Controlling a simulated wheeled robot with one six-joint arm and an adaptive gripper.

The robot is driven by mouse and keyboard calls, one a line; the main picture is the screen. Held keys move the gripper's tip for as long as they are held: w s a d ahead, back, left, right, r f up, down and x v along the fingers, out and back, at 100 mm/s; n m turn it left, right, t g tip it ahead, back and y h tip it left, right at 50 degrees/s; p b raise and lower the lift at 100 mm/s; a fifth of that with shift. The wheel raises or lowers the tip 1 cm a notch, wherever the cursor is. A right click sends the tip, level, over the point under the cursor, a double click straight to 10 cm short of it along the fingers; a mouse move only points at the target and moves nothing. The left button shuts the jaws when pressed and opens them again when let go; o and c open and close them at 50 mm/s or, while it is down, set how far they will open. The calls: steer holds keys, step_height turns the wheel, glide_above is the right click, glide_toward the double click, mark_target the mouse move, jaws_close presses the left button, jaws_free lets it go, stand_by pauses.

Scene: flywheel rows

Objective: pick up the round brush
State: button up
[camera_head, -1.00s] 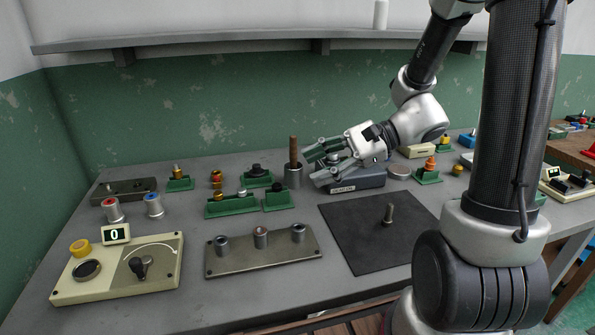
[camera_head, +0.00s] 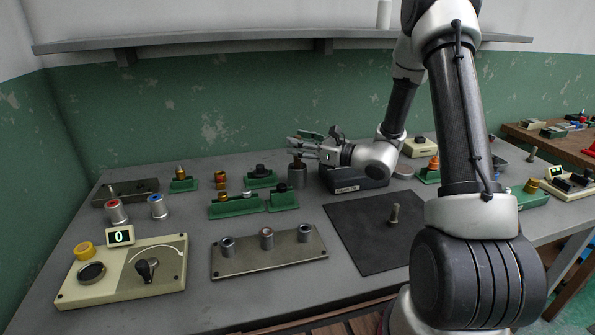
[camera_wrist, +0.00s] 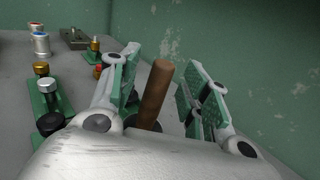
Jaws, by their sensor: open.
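The round brush shows as a brown wooden handle (camera_wrist: 156,95) standing a little tilted in the wrist view. It stands in a grey metal cup (camera_head: 297,177) at the back of the bench. In the head view most of the handle is hidden behind my gripper (camera_head: 299,145). My gripper is open, with its green-padded fingers on either side of the handle. In the wrist view the handle is between the two fingers (camera_wrist: 161,80), with a visible gap to the right finger. The brush head is hidden.
A dark block with a label (camera_head: 358,181) stands just right of the cup. Green holders with knobs (camera_head: 236,207) stand to the left. A dark mat (camera_head: 362,240) with an upright peg and a metal plate with posts (camera_head: 243,265) lie in front.

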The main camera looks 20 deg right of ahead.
steer(key=shift+w+a, duration=0.3)
steer(key=shift+a, duration=0.05)
steer(key=shift+c, duration=0.5)
jaws_close()
steer(key=shift+r, duration=0.1)
